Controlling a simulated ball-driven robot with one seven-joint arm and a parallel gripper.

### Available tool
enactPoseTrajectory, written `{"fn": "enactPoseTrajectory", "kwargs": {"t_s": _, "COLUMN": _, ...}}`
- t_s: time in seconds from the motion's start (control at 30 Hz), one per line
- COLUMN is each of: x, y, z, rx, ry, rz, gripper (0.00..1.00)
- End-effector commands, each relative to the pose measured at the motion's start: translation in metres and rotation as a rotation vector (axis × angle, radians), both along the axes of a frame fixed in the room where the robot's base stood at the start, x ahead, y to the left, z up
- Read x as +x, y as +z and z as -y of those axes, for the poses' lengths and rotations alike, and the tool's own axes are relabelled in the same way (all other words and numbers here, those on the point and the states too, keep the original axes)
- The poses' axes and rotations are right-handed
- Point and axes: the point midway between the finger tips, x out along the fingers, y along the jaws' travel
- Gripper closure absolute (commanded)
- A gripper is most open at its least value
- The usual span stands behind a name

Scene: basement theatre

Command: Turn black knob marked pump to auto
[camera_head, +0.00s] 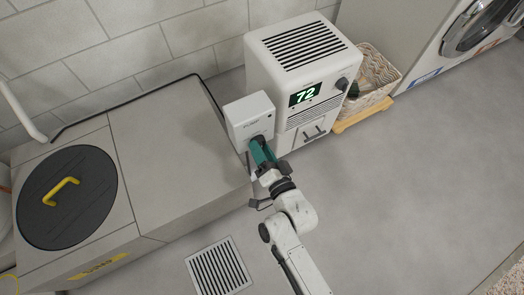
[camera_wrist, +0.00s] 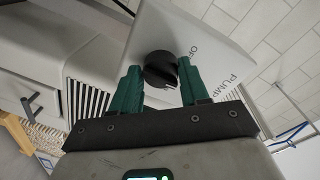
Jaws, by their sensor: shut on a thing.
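The black knob (camera_wrist: 160,69) is on the face of a small white control box (camera_head: 250,108). The box face also shows in the wrist view (camera_wrist: 205,35), with the word PUMP and letters that look like part of OFF to the right of the knob. AUTO is not visible. My gripper (camera_head: 257,144) is at the front of the box, its green fingers on either side of the knob in the wrist view (camera_wrist: 159,70), shut on it. In the head view the fingers hide the knob. I cannot tell which mark the knob points to.
A white dehumidifier (camera_head: 305,75) reading 72 stands right behind the box, with its own dark knob (camera_head: 342,84). A wicker basket (camera_head: 375,75) is beyond it. A grey raised block (camera_head: 165,150) with a round black lid (camera_head: 65,205) is at left. Floor at right is clear; a drain grate (camera_head: 218,268) lies in front.

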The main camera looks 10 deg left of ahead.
Motion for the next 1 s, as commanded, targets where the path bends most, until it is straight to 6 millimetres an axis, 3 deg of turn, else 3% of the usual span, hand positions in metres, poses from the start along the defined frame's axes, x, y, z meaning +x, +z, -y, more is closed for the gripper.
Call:
{"fn": "enactPoseTrajectory", "kwargs": {"t_s": 0.63, "x": -0.0001, "y": 0.0000, "z": 0.0005, "rx": 0.041, "ry": -0.001, "rz": -0.029, "gripper": 0.86}}
{"fn": "enactPoseTrajectory", "kwargs": {"t_s": 0.67, "x": -0.0001, "y": 0.0001, "z": 0.0004, "rx": 0.041, "ry": 0.000, "rz": -0.029, "gripper": 0.52}}
{"fn": "enactPoseTrajectory", "kwargs": {"t_s": 0.9, "x": 0.0000, "y": 0.0001, "z": 0.0004, "rx": 0.040, "ry": 0.000, "rz": -0.028, "gripper": 0.30}}
{"fn": "enactPoseTrajectory", "kwargs": {"t_s": 1.0, "x": -0.0001, "y": 0.0001, "z": 0.0002, "rx": 0.040, "ry": 0.000, "rz": -0.028, "gripper": 0.30}}
